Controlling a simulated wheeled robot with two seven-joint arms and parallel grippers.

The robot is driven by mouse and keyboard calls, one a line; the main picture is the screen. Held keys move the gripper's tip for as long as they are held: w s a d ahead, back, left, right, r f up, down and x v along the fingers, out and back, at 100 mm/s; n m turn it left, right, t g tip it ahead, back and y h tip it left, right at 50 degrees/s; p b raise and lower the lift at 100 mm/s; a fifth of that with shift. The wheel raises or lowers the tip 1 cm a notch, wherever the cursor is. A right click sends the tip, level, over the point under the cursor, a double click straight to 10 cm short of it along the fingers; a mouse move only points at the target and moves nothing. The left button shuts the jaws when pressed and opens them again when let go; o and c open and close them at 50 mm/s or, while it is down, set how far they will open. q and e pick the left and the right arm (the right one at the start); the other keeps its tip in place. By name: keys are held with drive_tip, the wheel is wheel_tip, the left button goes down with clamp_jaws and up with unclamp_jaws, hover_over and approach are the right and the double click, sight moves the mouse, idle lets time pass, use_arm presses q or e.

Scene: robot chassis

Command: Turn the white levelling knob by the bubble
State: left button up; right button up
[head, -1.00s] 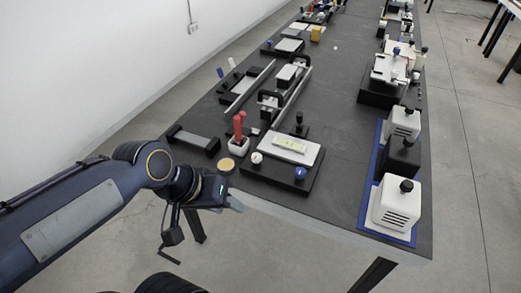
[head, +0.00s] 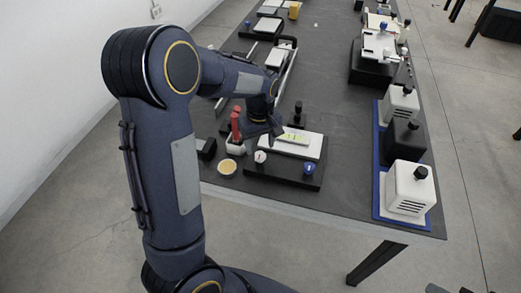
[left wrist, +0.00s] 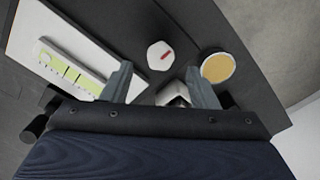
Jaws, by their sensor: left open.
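The white levelling knob (head: 260,157) with a red mark sits at the front left corner of the black levelling base (head: 285,172). It also shows in the left wrist view (left wrist: 160,55), just beyond and between my fingertips. The white plate (head: 305,148) on the base carries the yellow-green bubble vial (left wrist: 75,68). A blue knob (head: 309,168) sits at the front right corner. My left gripper (left wrist: 160,80) is open and empty above the base, its fingers apart and pointing toward the white knob, without visible contact. In the head view its fingertips are partly hidden. My right gripper is not in view.
A white cup with red-handled tools (head: 236,140) stands just left of the knob, close to my gripper. A round dish with a tan top (head: 228,167) lies near the table edge. White and black boxes (head: 410,185) stand on a blue mat at right.

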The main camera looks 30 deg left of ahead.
sight(260, 154)
use_arm(q)
drive_tip(key=shift+f, duration=1.9)
drive_tip(key=c, duration=1)
